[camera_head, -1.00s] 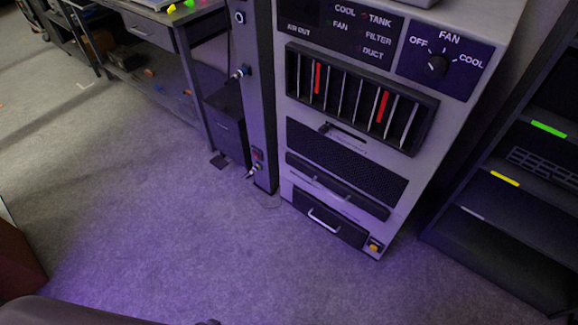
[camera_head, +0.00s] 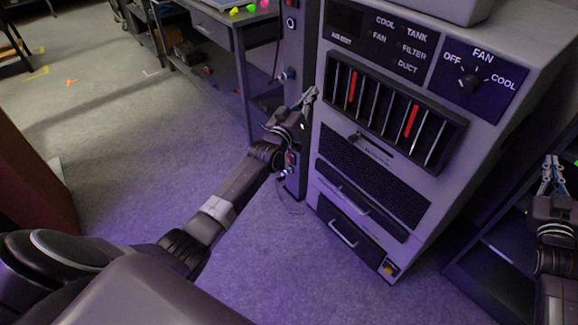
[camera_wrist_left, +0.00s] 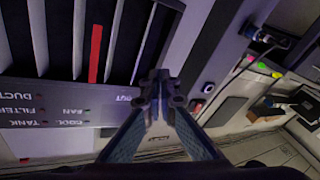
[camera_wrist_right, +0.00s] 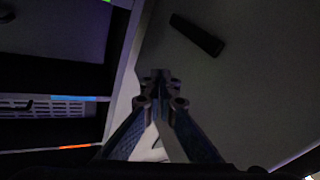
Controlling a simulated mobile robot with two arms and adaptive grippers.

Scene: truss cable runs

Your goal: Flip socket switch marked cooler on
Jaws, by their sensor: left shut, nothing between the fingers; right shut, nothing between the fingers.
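A socket with a small red switch (camera_head: 290,158) sits low on the grey post (camera_head: 291,60) beside the cooler cabinet (camera_head: 383,150). A plug with a cable is in it. My left wrist partly covers it in the head view, and its marking is too small to read. My left gripper (camera_head: 309,96) is shut and empty, above the socket, in front of the post near the vent's left edge. Its shut fingers also show in the left wrist view (camera_wrist_left: 158,88). My right gripper (camera_head: 552,164) is shut and empty, beside the shelf on the right.
The cabinet carries a fan knob (camera_head: 468,83), a vent with red strips (camera_head: 394,113) and a drawer handle (camera_head: 343,235). A workbench (camera_head: 238,40) stands at the back left, a dark shelf (camera_head: 500,255) at the right.

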